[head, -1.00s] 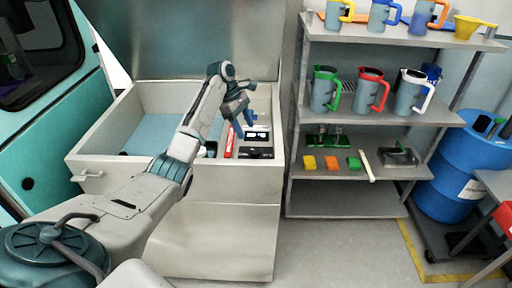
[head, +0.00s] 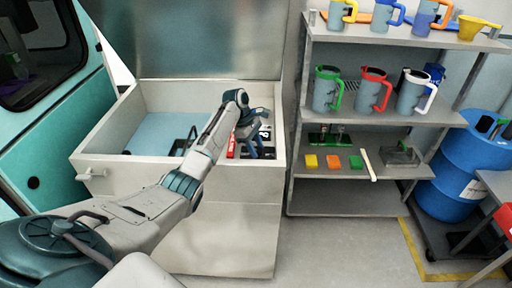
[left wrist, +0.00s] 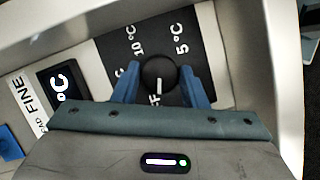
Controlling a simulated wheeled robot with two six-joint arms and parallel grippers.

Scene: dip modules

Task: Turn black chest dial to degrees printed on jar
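The black dial (left wrist: 158,75) is a round knob on a black panel (left wrist: 205,45) printed "10°C" and "5°C". Its white mark points down toward letters ending in "FF", partly covered. My left gripper (left wrist: 160,88) is open, with one blue finger on each side of the dial and a small gap visible on both sides. In the head view, my left gripper (head: 252,142) reaches into the right end of the open chest (head: 110,160) and hides the dial. I cannot make out a jar with printed degrees. My right gripper is not in view.
In the left wrist view, a display (left wrist: 62,82) showing "°C" and a "FINE" label (left wrist: 22,95) lie left of the dial panel. The chest wall (left wrist: 285,60) is close on the right. A shelf (head: 345,195) with several jugs stands right of the chest.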

